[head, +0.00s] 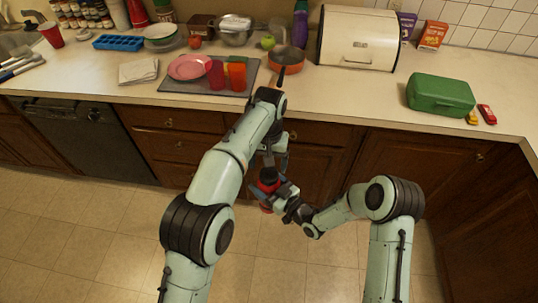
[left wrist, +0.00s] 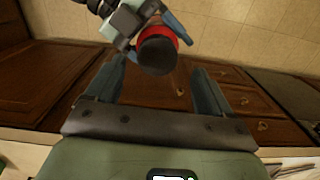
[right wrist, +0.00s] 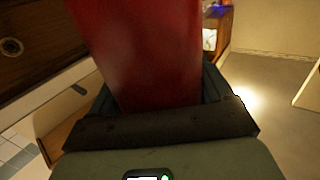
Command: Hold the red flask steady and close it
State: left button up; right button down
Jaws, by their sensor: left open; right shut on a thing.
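The red flask (head: 266,208) is held in the air in front of the counter by my right gripper (head: 280,190), which is shut around its body. Its red side fills the upper middle of the right wrist view (right wrist: 140,50), between the fingers. A black cap (head: 268,174) is at its top, and the left wrist view shows this cap (left wrist: 157,56) with a red rim behind it. I cannot tell how tightly it sits. My left gripper (head: 271,158) is just above the cap, pointing down. Its fingers (left wrist: 155,85) are open, apart and empty, with the cap beyond their tips.
The counter behind holds a grey mat (head: 175,84) with a pink plate (head: 190,67) and red cups, a pan (head: 287,57), a bread box (head: 357,38) and a green box (head: 440,95). Wooden cabinets are close behind my grippers. The floor in front is clear.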

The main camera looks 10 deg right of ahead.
aim_at(269, 173)
pick_arm(q)
notch_tip(269, 173, up, 3)
jog(key=n, duration=0.5)
jog(key=shift+w+d+f, duration=0.1)
jog(key=shift+d+f, duration=0.05)
jog(key=shift+f, duration=0.05)
jog(key=shift+f, duration=0.1)
jog(key=shift+f, duration=3.9)
jog(key=c, duration=1.1)
jog(key=o, duration=1.2)
jog(key=shift+o, duration=0.2)
